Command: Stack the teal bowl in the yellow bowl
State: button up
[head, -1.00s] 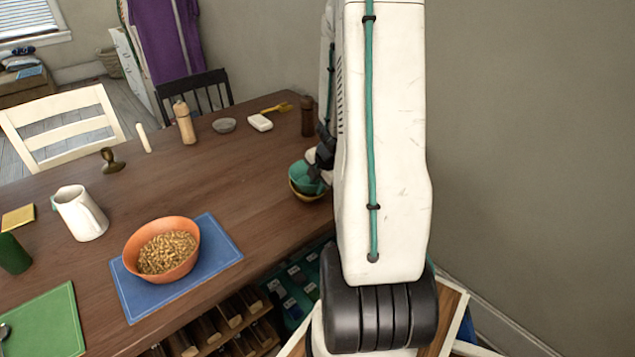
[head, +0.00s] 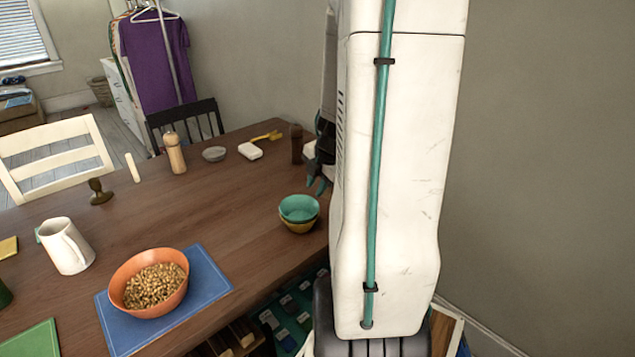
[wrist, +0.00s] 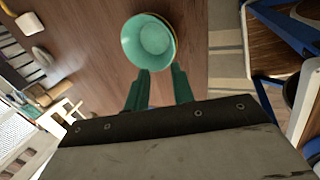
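The teal bowl (head: 299,208) sits inside the yellow bowl (head: 300,226) on the wooden table near its right edge. A thin yellow rim shows below the teal one. In the wrist view the teal bowl (wrist: 148,40) is upright and empty, with a sliver of the yellow bowl (wrist: 176,48) at its side. My gripper (wrist: 159,72) has its two teal fingers apart with nothing between them, and it is clear of the bowls. In the head view my gripper (head: 318,186) is up and to the right of the bowls, partly hidden behind my arm.
An orange bowl of cereal (head: 150,283) stands on a blue mat (head: 213,283). A white jug (head: 66,246), a wooden pepper mill (head: 174,153), a grey dish (head: 214,154) and a dark mill (head: 296,143) stand farther off. The table around the stacked bowls is clear.

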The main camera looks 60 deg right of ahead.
jog(key=w+a+r+m+t+h, duration=0.2)
jog(key=w+a+r+m+h, duration=0.15)
jog(key=r, duration=0.55)
jog(key=w+a+r+m+t+h, duration=0.2)
jog(key=w+r+m+h, duration=0.25)
jog(key=r, duration=0.45)
jog(key=s+a+f+m+g+y, duration=0.1)
jog(key=s+a+m+g+y, duration=0.2)
jog(key=s+a, duration=0.6)
jog(key=s+a+f+m+g+y, duration=0.1)
jog(key=s+a+m+g+y, duration=0.2)
jog(key=s+a, duration=0.6)
jog(key=a+m+y, duration=0.1)
jog(key=a+y, duration=0.1)
jog(key=a, duration=0.6)
jog(key=shift+s+a+f+g+y, duration=0.25)
jog(key=shift+a+g+y, duration=0.05)
jog(key=shift+a+y, duration=0.1)
